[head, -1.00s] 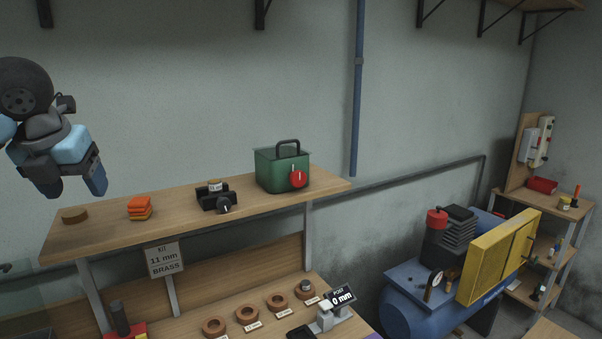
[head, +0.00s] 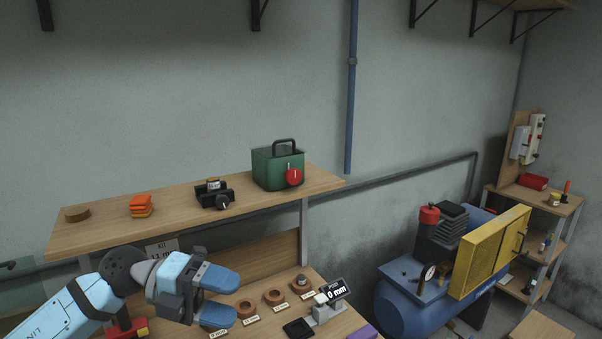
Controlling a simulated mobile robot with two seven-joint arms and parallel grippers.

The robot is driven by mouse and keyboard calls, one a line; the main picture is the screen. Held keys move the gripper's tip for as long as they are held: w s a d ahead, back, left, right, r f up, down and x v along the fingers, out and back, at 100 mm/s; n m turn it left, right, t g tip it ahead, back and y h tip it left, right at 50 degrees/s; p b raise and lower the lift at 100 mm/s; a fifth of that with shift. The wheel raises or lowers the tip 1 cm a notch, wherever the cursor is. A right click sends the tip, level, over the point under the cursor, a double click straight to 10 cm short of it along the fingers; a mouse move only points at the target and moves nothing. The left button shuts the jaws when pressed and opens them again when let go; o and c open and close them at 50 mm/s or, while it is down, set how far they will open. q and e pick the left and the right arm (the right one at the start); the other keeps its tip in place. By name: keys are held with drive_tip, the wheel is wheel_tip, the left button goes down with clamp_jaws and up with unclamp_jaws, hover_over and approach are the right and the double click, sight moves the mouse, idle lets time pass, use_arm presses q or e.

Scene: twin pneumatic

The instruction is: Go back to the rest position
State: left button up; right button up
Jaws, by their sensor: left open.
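My left gripper (head: 229,296) is in the lower left of the head view, in front of the shelf and over the workbench. Its two blue fingers are apart and point right, with nothing seen between them. It hides part of the kit sign (head: 163,248) and part of the bench's ring row. My right gripper is not in view.
A wooden shelf (head: 110,234) holds a green box (head: 268,170), a dark device (head: 213,197) and orange pads (head: 141,205). On the bench are brown rings (head: 273,297) and a gauge reading 0 mm (head: 333,296). A blue compressor (head: 400,305) stands at right.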

use_arm(q)
drive_tip(key=a+f+n+t+y+p, duration=0.1)
drive_tip(key=a+f+n+t+y, duration=0.15)
drive_tip(key=f+n+t, duration=0.9)
drive_tip(key=a+f+n+t+y, duration=0.25)
drive_tip(key=f+n+t, duration=0.55)
drive_tip(key=n, duration=0.7)
drive_tip(key=s+a+f+n+g+y, duration=0.3)
drive_tip(key=s+f+n+g+y, duration=0.3)
drive_tip(key=s+f, duration=1)
wheel_tip(320, 180, down, 4)
drive_tip(key=shift+s+r+n+y+p, duration=0.1)
drive_tip(key=shift+s+n+y+p, duration=0.3)
drive_tip(key=shift+n+y, duration=0.65)
drive_tip(key=shift+h, duration=0.25)
